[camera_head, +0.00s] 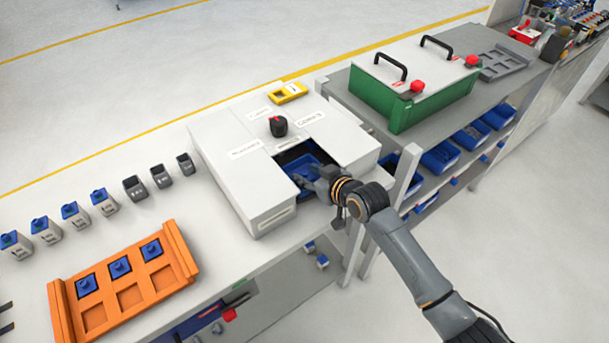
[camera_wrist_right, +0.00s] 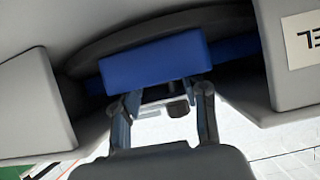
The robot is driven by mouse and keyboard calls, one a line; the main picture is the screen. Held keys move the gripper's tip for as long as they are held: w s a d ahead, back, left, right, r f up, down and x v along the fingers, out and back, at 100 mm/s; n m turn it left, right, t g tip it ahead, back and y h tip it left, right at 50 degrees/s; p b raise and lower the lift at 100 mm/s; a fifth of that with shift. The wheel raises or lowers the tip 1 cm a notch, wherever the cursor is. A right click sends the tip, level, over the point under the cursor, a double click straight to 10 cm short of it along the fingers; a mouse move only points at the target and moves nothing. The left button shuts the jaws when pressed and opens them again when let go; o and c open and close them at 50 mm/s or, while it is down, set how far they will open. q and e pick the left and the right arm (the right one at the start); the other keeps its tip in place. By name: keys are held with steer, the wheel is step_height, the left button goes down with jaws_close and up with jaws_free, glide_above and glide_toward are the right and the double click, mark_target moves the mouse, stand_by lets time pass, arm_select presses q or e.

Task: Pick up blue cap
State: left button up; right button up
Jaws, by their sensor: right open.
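My right gripper (camera_head: 308,182) reaches into the front opening of a white box-like station (camera_head: 262,205). A blue part (camera_head: 294,163) lies in that opening, partly hidden by the gripper. In the right wrist view, a blue block (camera_wrist_right: 155,60), possibly the cap, is just beyond the two spread fingers of the right gripper (camera_wrist_right: 164,100). I cannot tell whether they touch it. Other blue caps with knobs sit in an orange tray (camera_head: 80,322), including one cap (camera_head: 120,267) in its back row.
Small grey containers with blue caps (camera_head: 70,213) and dark open cups (camera_head: 161,176) stand in a row on the table. A green case with a white lid (camera_head: 430,105) stands on the bench to the right. The station's side walls are close around the right gripper.

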steer(key=shift+w+a+f, duration=0.2)
steer(key=shift+w, duration=0.05)
steer(key=c, duration=0.4)
steer(key=shift+r, duration=0.1)
steer(key=shift+c, duration=0.2)
